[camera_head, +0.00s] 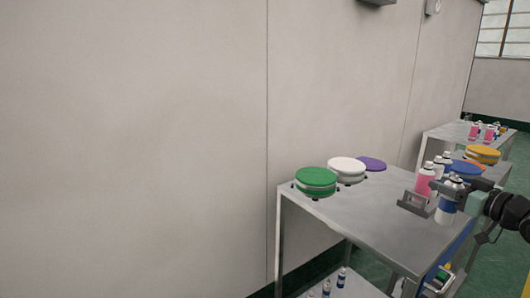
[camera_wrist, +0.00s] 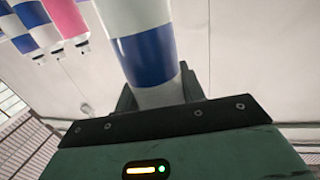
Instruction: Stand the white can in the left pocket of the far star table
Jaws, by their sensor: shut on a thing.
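My gripper (camera_head: 455,190) is at the right of the head view, shut on a white can with a blue band (camera_head: 445,209). The held can also fills the top middle of the wrist view (camera_wrist: 146,47), between the two dark fingers (camera_wrist: 160,88). In the head view it appears upright, beside the near table's right edge; whether it touches anything I cannot tell. A pink-and-white can (camera_head: 424,182) and several white-topped cans stand just behind it. I cannot make out the far star table or its left pocket for certain.
A grey metal table (camera_head: 360,212) carries green (camera_head: 316,177), white (camera_head: 347,167) and purple (camera_head: 372,164) discs, and a grey bracket (camera_head: 413,203). Small bottles stand on its lower shelf. Blue (camera_head: 466,167) and orange (camera_head: 483,152) discs lie beyond. A farther table (camera_head: 450,132) holds pink cans. A plain wall runs behind.

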